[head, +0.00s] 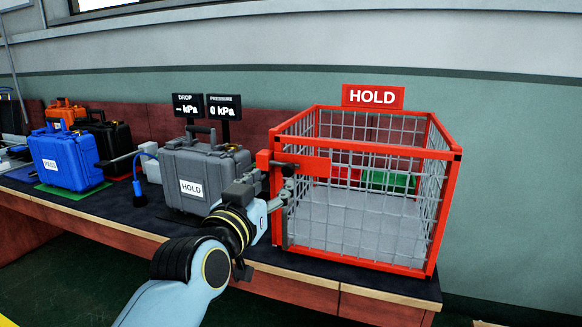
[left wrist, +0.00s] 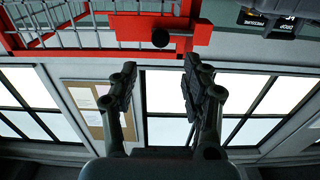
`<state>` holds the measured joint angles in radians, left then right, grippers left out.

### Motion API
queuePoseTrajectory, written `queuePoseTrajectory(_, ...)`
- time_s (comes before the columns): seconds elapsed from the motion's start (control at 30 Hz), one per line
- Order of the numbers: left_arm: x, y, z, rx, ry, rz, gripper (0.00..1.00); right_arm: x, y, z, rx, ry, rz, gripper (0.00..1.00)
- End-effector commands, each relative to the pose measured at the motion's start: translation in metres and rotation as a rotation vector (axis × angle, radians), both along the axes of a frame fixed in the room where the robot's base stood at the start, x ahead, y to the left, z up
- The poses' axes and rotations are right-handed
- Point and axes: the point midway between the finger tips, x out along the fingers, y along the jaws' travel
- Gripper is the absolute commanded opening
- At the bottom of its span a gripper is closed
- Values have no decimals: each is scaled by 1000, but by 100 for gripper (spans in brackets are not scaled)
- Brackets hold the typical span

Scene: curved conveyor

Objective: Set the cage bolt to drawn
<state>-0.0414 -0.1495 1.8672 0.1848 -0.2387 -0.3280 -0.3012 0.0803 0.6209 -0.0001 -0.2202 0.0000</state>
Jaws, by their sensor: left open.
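The red wire cage (head: 442,205) stands at the right end of the bench under a red HOLD sign (head: 373,96). Its bolt (head: 312,163) is a red bar across the upper front left corner; it also shows in the left wrist view (left wrist: 128,31), with a dark round knob (left wrist: 160,38). My left gripper (head: 284,184) is just in front of that corner. In the left wrist view its two fingers (left wrist: 160,70) are apart and empty, with the knob beyond and between the tips. The fingers partly hide the bolt in the head view. My right gripper is not in view.
A grey case (head: 190,188) labelled HOLD stands left of the cage, close to my left arm. Two pressure displays (head: 223,106) stand behind it. A blue case (head: 65,165) sits on a green mat further left. A green item (head: 390,180) shows inside the cage.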

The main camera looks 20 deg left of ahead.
Motion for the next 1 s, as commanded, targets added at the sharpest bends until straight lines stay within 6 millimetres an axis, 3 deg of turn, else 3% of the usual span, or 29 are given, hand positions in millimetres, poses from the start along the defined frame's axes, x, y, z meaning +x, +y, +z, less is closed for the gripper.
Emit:
queuePoseTrajectory(0.17, 34, -1, -5, 2, 1, -1, 48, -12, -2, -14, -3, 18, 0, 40)
queuePoseTrajectory(0.5, 89, -3, -7, 1, 4, -1, 48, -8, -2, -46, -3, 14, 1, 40)
queuePoseTrajectory(0.9, 98, -3, -3, 1, 4, 0, 48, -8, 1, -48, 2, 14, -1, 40)
queuePoseTrajectory(1.0, 98, -3, -3, 1, 4, 0, 35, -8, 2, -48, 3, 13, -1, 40)
